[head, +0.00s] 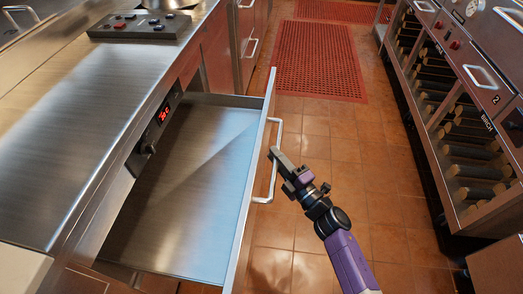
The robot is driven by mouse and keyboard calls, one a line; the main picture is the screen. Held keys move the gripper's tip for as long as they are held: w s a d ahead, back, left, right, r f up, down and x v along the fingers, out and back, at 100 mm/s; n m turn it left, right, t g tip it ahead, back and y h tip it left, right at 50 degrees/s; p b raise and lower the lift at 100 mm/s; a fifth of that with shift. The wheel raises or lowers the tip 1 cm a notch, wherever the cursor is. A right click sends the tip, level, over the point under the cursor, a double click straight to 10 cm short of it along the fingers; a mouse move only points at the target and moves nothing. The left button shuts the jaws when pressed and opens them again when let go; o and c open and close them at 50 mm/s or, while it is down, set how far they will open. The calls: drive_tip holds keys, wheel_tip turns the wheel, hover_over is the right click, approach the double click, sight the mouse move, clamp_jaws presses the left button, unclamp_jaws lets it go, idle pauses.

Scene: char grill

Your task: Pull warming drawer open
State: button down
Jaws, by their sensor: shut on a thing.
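The warming drawer (185,175) is a shallow steel drawer pulled well out from under the counter on the left in the head view. Its inside looks empty. Its front panel carries a pale bar handle (277,133) on the outer face. My gripper (273,153) is shut on this handle at about its middle, reaching in from the lower right. The fingertips partly cover the bar there. A control panel with a red display (165,113) and a dark knob sits on the counter front beside the drawer.
A steel counter (90,110) runs along the left, with a button panel (143,25) on top. A red mat (320,58) lies on the tiled floor (300,235). A unit holding several logs (460,150) stands at the right. Open floor lies between.

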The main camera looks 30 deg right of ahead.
drive_tip(key=shift+s+d+p, duration=0.3)
drive_tip(key=shift+s+d, duration=0.55)
drive_tip(key=shift+d, duration=0.3)
drive_tip(key=c, duration=1.4)
unclamp_jaws()
drive_tip(key=shift+o, duration=0.2)
drive_tip(key=s+d+f, duration=0.1)
drive_tip(key=s, duration=0.6)
drive_tip(key=shift+s, duration=0.3)
drive_tip(key=shift+f, duration=0.1)
